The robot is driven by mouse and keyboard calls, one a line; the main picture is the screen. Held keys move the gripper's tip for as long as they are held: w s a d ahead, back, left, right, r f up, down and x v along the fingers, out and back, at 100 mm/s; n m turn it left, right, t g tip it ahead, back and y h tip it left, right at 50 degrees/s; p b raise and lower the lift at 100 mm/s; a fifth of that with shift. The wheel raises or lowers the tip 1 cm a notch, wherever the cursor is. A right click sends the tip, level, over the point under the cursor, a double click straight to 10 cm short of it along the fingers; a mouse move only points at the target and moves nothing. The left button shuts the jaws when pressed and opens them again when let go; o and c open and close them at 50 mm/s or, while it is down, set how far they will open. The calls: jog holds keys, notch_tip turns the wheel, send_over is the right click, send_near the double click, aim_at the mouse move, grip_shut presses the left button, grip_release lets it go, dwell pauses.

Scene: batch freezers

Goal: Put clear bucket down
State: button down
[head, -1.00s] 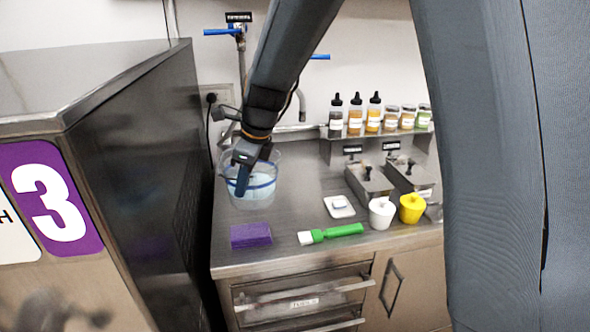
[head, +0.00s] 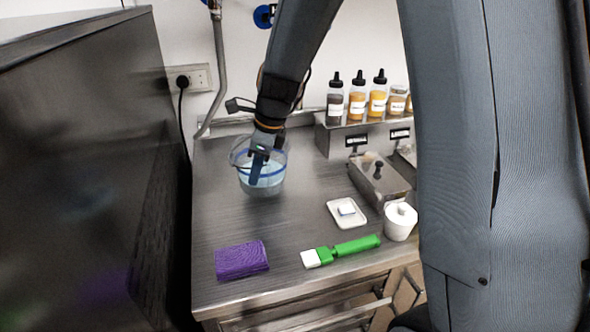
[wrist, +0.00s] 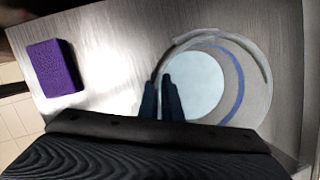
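The clear bucket (head: 272,184) is see-through, with a blue band and pale contents. In the head view it is upright over the back left of the steel counter. I cannot tell whether its base touches the counter. My gripper (head: 256,178) reaches down at its near side. In the wrist view the dark fingers of my gripper (wrist: 161,82) are close together, with the left wall of the clear bucket (wrist: 257,97) between them. They look shut on that wall. The lower part of the bucket is partly hidden by the fingers.
A purple sponge (head: 241,260) lies at the counter's front left. A green-handled brush (head: 350,247), a white dish (head: 347,213) and a white container (head: 400,222) are to the right. Bottles (head: 357,98) stand on a back shelf. Counter (head: 265,220) between sponge and bucket is clear.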

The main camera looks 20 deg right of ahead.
aim_at(281, 174)
jog(key=d+p, duration=0.1)
jog(key=d, duration=0.7)
jog(key=d+f+p, duration=0.1)
jog(key=d, duration=0.1)
jog(key=shift+s+d, duration=0.1)
jog(key=shift+d, duration=0.1)
jog(key=shift+f, duration=0.25)
jog(key=c, duration=2)
grip_release()
